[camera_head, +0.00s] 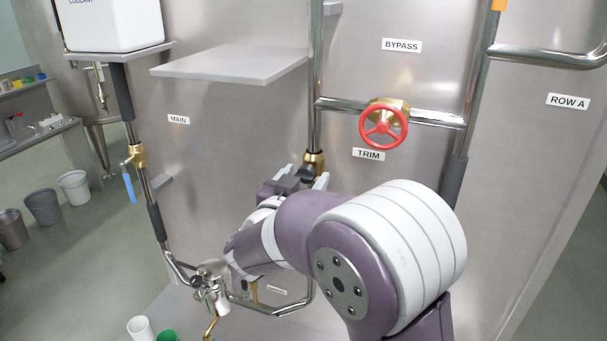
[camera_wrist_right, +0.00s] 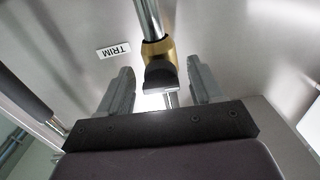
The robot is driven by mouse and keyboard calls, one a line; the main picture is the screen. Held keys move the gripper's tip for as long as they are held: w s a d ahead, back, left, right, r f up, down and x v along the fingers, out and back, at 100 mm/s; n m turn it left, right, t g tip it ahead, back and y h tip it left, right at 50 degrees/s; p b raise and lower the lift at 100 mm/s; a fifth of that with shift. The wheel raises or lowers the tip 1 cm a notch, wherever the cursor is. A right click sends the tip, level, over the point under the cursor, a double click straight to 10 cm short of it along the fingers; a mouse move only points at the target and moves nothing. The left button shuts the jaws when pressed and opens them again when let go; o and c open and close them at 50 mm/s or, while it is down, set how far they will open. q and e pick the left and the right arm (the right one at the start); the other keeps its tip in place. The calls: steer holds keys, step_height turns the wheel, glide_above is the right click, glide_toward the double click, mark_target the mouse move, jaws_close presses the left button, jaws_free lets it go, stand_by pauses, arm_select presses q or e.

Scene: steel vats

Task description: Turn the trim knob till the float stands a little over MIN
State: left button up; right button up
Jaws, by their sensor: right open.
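A black knob on a brass fitting (camera_head: 315,159) sits on the vertical steel pipe, left of the TRIM label (camera_head: 368,153). In the right wrist view the black knob (camera_wrist_right: 161,75) and brass body (camera_wrist_right: 157,51) show beside the TRIM label (camera_wrist_right: 114,50). My right gripper (camera_head: 303,176) is open, with one finger on each side of the knob in the right wrist view (camera_wrist_right: 160,75). Both fingers look clear of it; the depth between them is hard to tell. My left gripper is not in view. No float or MIN mark is visible.
A red handwheel (camera_head: 384,125) stands on the horizontal pipe below the BYPASS label (camera_head: 401,45). A steel shelf (camera_head: 235,63) juts out at the upper left. A blue-handled valve (camera_head: 129,184) is on the left pipe. Pipes run below my right arm.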

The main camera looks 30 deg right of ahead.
steer(key=shift+w+d+f, duration=0.25)
steer(key=shift+w+d, duration=0.15)
steer(key=shift+w, duration=0.05)
steer(key=shift+s+a+r, duration=0.15)
steer(key=shift+s+a, duration=0.1)
steer(key=c, duration=1)
steer(key=m+b, duration=0.1)
steer(key=b, duration=0.1)
steer(key=f+m+b, duration=0.1)
steer(key=m+b, duration=0.1)
steer(key=shift+b, duration=0.3)
steer(key=shift+r+m+b, duration=0.3)
steer(key=shift+m+b, duration=0.1)
steer(key=shift+m, duration=0.3)
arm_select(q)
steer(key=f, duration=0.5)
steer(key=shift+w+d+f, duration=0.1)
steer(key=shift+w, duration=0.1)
arm_select(e)
steer(key=shift+a+r, duration=0.1)
steer(key=o, duration=1)
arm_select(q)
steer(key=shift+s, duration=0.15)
arm_select(e)
steer(key=shift+s+a+r, duration=0.1)
